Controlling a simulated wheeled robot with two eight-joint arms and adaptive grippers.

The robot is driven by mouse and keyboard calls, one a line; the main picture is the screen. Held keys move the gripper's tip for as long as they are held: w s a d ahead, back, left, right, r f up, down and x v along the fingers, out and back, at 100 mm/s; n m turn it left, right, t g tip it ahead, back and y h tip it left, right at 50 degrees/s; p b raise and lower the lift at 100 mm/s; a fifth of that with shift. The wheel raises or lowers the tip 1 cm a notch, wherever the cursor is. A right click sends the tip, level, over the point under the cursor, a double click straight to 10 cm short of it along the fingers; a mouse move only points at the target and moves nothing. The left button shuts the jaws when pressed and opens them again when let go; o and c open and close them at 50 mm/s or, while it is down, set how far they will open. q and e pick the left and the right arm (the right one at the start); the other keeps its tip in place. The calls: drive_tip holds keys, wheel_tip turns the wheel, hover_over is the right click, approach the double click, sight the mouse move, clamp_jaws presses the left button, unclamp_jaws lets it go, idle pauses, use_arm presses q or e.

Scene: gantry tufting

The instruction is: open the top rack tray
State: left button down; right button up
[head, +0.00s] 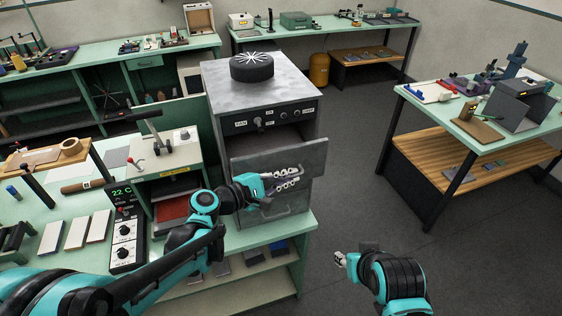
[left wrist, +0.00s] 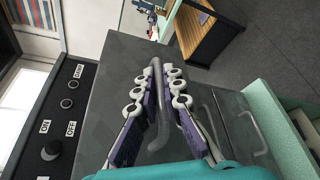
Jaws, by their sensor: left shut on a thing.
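The grey rack cabinet (head: 230,88) stands on the green bench in the middle of the head view. Its top tray front (head: 250,160) stands forward of the body, with a dark gap above it. This front also shows in the left wrist view (left wrist: 115,75). My left gripper (head: 290,178) is at that front. In the left wrist view, its fingers (left wrist: 158,100) are shut around the bar handle (left wrist: 157,70), one on each side. My right gripper (head: 340,259) is low over the floor, away from the cabinet; its finger opening is unclear.
A black round part (head: 251,68) sits on the cabinet top. A lower drawer handle (left wrist: 252,130) is below the top tray. A press-like machine (head: 165,155) and a temperature controller (head: 125,235) stand left. Open floor (head: 370,190) lies right, before another table (head: 470,140).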

use_arm(q)
drive_tip(key=s+d+p, duration=0.1)
drive_tip(key=s+d, duration=0.1)
drive_tip(key=s, duration=0.6)
drive_tip(key=s+d+p, duration=0.1)
drive_tip(key=s+d, duration=0.2)
drive_tip(key=s, duration=0.5)
drive_tip(key=shift+s+d, duration=0.15)
drive_tip(key=shift+s, duration=0.1)
drive_tip(key=c, duration=1.9)
unclamp_jaws()
drive_tip(key=shift+v, duration=6)
